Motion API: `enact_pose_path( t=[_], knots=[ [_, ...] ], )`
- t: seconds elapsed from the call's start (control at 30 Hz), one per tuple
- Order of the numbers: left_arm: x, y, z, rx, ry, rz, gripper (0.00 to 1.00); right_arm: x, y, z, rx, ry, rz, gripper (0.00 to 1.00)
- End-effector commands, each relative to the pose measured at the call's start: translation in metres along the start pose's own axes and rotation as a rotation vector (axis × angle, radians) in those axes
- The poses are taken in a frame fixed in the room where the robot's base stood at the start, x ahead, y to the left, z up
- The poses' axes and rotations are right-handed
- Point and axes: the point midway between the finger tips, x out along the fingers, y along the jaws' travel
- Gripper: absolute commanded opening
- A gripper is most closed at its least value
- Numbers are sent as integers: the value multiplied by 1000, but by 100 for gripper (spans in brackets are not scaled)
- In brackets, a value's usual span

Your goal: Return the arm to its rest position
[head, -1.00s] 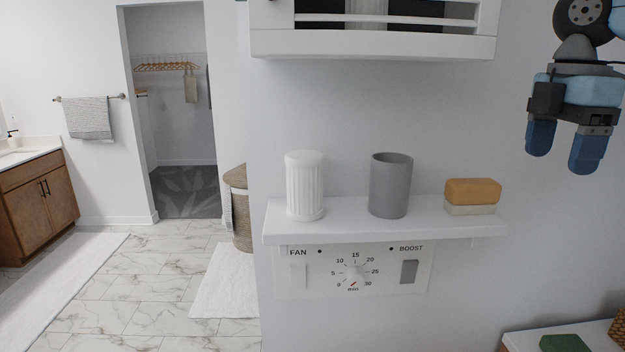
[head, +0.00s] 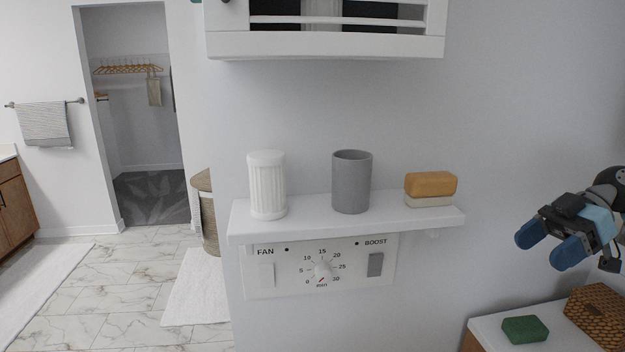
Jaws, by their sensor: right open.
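My right gripper (head: 549,243) is at the right of the head view, with two blue fingers pointing left and slightly down. The fingers are apart with nothing between them. It is in free air to the right of the white wall shelf (head: 335,221), above the white-topped counter at the lower right, and appears to touch nothing. My left gripper does not show.
The shelf carries a white ribbed jar (head: 267,186), a grey cup (head: 352,182) and an orange-and-cream soap stack (head: 431,187). A control panel (head: 320,268) is below it, a white cabinet (head: 325,44) above. The counter (head: 492,327) holds a green block (head: 525,329) and a wicker basket (head: 598,314).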

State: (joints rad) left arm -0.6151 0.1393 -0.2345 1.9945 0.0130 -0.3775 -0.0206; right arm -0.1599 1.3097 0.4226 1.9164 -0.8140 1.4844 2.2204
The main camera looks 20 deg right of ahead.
Motion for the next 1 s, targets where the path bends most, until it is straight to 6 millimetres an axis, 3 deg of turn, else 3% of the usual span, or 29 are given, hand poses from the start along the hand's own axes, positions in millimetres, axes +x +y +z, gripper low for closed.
enact_pose_path(
  t=[0.2,0.4,0.73,1.0],
  knots=[
    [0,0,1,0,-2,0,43,40,-2,45,48,297,-33,72],
    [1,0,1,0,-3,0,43,72,-4,68,80,494,-55,72],
    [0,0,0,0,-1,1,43,115,-8,85,108,723,-71,72],
    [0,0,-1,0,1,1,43,149,15,86,-14,945,216,72]
  ],
)
